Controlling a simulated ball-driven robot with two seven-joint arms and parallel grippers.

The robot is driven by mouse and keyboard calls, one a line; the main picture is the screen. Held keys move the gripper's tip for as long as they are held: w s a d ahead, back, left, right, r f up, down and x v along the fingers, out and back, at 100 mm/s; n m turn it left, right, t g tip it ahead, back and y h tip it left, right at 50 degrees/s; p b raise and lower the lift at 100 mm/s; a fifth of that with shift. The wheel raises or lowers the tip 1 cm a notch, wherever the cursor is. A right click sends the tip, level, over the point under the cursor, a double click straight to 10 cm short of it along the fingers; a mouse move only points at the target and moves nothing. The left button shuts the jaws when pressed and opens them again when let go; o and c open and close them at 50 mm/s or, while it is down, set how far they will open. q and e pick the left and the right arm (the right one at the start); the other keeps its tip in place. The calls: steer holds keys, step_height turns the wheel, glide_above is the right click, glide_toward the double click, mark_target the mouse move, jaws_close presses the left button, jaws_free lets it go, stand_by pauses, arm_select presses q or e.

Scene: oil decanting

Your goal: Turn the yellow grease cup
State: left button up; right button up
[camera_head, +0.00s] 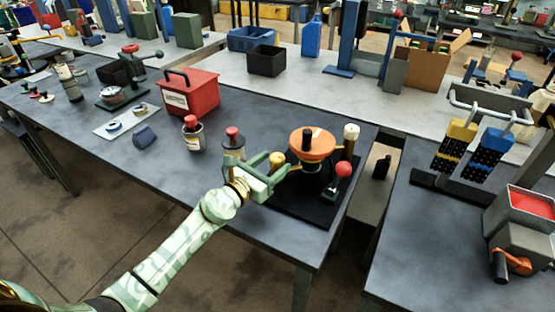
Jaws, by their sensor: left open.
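The yellow grease cup (277,159) is a small rounded knob at the left side of a machine with an orange round top (312,143) and a black handle. The machine stands on a black base plate (300,207) near the right end of the dark table. My left gripper (262,168) is pale green and open, right at the yellow cup. The cup shows near its right finger; I cannot tell whether they touch. The lower part of the cup is hidden by the gripper. My right gripper is not in view.
A red-capped container (233,140) stands just behind the gripper, and another (192,132) is farther left. A red-ball lever (343,170) and a pale-topped post (350,138) are right of the orange top. A red box (190,93) stands behind. The table's front left is clear.

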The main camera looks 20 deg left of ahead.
mark_target(278, 164)
arm_select(q)
steer(key=shift+x, duration=1.3)
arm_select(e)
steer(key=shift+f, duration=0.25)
